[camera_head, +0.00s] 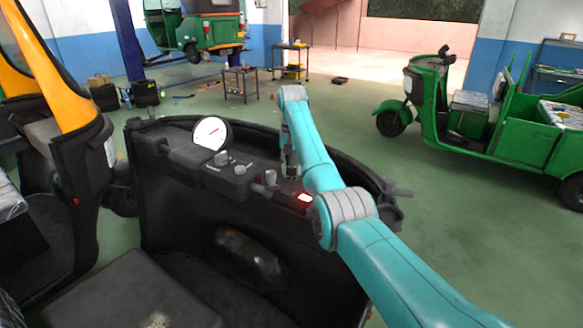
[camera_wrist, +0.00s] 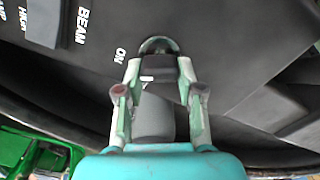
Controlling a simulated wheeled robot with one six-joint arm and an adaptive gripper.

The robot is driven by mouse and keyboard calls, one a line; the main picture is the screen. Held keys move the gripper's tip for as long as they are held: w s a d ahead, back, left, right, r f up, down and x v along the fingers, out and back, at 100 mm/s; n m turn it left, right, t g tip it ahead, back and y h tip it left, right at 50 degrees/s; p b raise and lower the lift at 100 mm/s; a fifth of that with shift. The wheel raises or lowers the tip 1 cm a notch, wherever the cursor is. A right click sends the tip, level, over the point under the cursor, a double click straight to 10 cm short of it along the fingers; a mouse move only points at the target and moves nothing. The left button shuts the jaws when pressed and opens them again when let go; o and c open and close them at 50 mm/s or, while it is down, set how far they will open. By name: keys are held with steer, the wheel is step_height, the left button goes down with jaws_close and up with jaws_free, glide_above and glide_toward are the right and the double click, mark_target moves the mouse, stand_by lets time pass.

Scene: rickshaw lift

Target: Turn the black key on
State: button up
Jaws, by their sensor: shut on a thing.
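The black key (camera_wrist: 158,66) shows in the wrist view between my fingertips, at the dashboard's key switch, with a rounded grey rim just above it. A white "ON" mark is printed to its left. My gripper (camera_wrist: 157,72) is shut on the key, one finger on each side. In the head view my gripper (camera_head: 290,168) points down at the right part of the black dashboard (camera_head: 185,150). The key is hidden there behind my gripper and arm. How far the key is turned I cannot tell.
A round white gauge (camera_head: 210,133) and grey knobs (camera_head: 222,157) stand left of my gripper. A lit red light (camera_head: 305,197) is just below it. A black handlebar end (camera_head: 398,190) sticks out at right. A green rickshaw (camera_head: 520,125) stands farther right, across open floor.

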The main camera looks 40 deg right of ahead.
stand_by(0.3)
steer(key=o, duration=1.1)
steer(key=shift+o, duration=0.2)
